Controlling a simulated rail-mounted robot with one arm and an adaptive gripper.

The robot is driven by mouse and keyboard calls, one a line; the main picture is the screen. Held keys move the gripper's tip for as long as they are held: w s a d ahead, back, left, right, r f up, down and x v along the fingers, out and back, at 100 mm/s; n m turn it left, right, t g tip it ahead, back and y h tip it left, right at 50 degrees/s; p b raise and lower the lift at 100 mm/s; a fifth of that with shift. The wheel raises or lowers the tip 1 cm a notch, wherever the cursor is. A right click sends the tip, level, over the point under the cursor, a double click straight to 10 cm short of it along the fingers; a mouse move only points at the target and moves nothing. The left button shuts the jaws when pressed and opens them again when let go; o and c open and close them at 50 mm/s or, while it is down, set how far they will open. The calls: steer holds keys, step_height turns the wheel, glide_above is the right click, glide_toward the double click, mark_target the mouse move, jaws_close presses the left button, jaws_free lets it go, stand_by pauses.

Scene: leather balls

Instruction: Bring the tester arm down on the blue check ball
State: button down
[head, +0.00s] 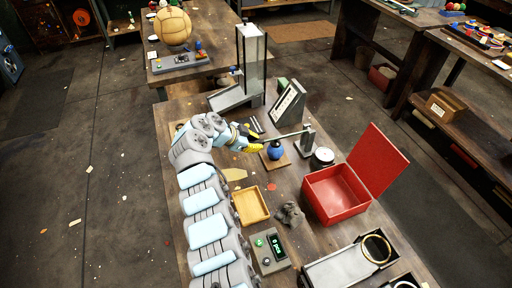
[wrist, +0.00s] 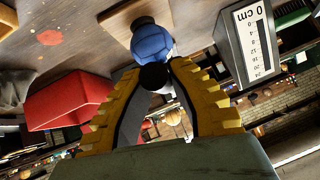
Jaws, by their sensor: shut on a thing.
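The blue check ball (head: 275,152) sits on a small wooden base (head: 284,164) on the bench. The tester arm (head: 289,135) is a thin metal bar running from a grey post (head: 308,139) leftward above the ball, tilted slightly down toward my gripper. My gripper (head: 258,147) has yellow fingers and is at the bar's free end, just left of the ball. In the wrist view my gripper (wrist: 156,80) is shut on the arm's dark round knob (wrist: 155,77), with the blue ball (wrist: 152,42) right behind it. I cannot tell whether the bar touches the ball.
An open red box (head: 335,195) stands right of the tester, beside a round white-topped item (head: 322,156). A scale wedge (head: 288,103) stands behind. A wooden tray (head: 251,206), a grey lump (head: 290,214) and a device with a green display (head: 271,250) lie nearer.

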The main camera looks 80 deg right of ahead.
step_height(320, 180, down, 2)
steer(key=shift+g+h+b, duration=0.3)
steer(key=shift+b, duration=0.9)
steer(key=shift+d+f+b, duration=0.1)
steer(key=shift+f+b, duration=0.1)
steer(key=shift+b, duration=0.35)
steer(key=shift+r+g, duration=0.1)
steer(key=shift+g, duration=0.2)
steer(key=c, duration=0.9)
jaws_free()
steer(key=shift+s, duration=0.1)
steer(key=shift+w+a+r, duration=0.25)
steer(key=shift+w+a, duration=0.05)
steer(key=shift+w, duration=0.05)
steer(key=v, duration=1.1)
steer(key=shift+a, duration=0.15)
